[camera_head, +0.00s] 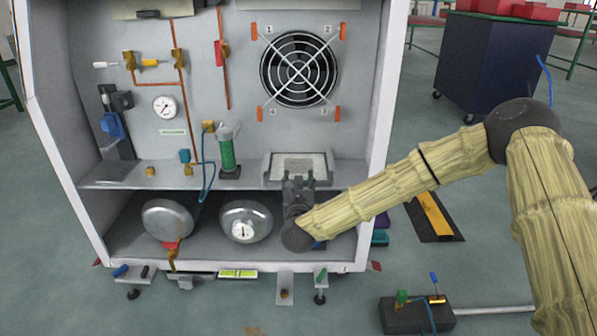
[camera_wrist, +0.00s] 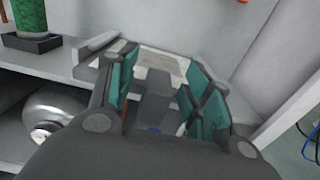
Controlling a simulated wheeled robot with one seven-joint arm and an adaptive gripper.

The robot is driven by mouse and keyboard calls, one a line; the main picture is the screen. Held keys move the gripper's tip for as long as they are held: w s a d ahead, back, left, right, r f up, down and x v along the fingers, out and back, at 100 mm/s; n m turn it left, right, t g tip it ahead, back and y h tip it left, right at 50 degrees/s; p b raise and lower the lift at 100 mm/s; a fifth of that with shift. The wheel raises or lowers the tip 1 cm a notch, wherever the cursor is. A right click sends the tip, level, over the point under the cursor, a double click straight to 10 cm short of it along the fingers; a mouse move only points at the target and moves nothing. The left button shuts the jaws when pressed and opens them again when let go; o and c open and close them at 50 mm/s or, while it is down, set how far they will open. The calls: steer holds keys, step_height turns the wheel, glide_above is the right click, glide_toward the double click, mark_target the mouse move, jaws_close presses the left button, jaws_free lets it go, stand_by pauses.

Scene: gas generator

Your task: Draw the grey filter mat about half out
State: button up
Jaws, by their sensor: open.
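The grey filter mat seems to be the pale, flat panel (camera_head: 299,163) in a grey frame (camera_head: 268,167) at the right end of the shelf, below the fan. In the wrist view the pale panel (camera_wrist: 168,66) lies beyond and between the fingers. My gripper (camera_head: 297,181) is at the front of this frame, with its fingers pointing in toward it. In the wrist view my gripper (camera_wrist: 160,80) has its teal-padded fingers wide apart. A grey block shape shows between them, and I cannot tell whether it belongs to the mat. No grip on the mat shows.
The cabinet's right wall (camera_head: 378,110) stands close beside the frame. A green cylinder (camera_head: 227,152) stands on the shelf to the left. Two round metal vessels, a left one (camera_head: 167,219) and a right one (camera_head: 245,221), sit below the shelf. The fan (camera_head: 299,69) is above.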

steer(key=shift+c, duration=0.2)
jaws_close()
steer(key=s, duration=1)
steer(key=shift+s, duration=0.3)
stand_by(0.5)
stand_by(0.4)
steer(key=shift+o, duration=0.2)
jaws_free()
